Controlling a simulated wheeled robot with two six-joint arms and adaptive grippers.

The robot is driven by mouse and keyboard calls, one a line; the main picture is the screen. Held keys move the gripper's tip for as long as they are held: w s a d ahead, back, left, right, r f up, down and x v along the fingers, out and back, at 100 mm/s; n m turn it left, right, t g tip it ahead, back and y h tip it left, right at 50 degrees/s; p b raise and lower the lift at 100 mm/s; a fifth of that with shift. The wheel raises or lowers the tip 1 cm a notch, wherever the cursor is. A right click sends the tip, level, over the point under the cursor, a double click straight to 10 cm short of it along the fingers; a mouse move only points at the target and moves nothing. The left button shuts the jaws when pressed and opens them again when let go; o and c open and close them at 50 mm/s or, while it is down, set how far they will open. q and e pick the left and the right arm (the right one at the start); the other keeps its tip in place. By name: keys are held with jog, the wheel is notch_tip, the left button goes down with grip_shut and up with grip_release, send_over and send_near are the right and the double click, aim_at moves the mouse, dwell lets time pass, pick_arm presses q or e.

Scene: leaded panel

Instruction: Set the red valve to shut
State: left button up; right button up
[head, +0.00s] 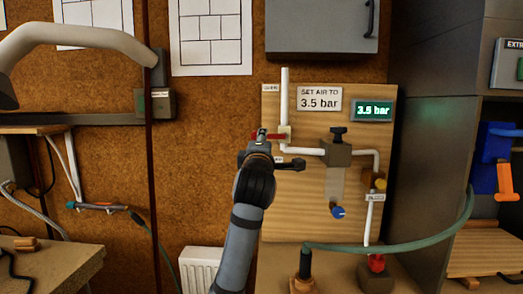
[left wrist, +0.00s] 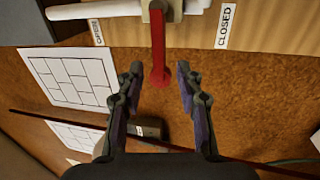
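The red valve (head: 268,137) sits on the white pipe at the left of the wooden panel (head: 335,232), its lever pointing left across the pipe. In the left wrist view the red lever (left wrist: 158,50) hangs straight from the pipe, between a CLOSED label (left wrist: 224,27) and another label (left wrist: 97,32) that is hard to read. My left gripper (left wrist: 160,75) is open, with one fingertip on each side of the lever's free end and gaps on both sides. In the head view my left gripper (head: 262,145) partly covers the valve. My right gripper is not in view.
The panel also carries a black knob (head: 338,134), a blue knob (head: 338,211), a yellow fitting (head: 379,183) and a green display (head: 374,110) reading 3.5 bar. A green hose (head: 400,249) crosses below. A grey cabinet (head: 322,28) hangs above.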

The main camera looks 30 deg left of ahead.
pick_arm(q)
jog(key=v, duration=0.7)
jog(key=shift+f, duration=0.1)
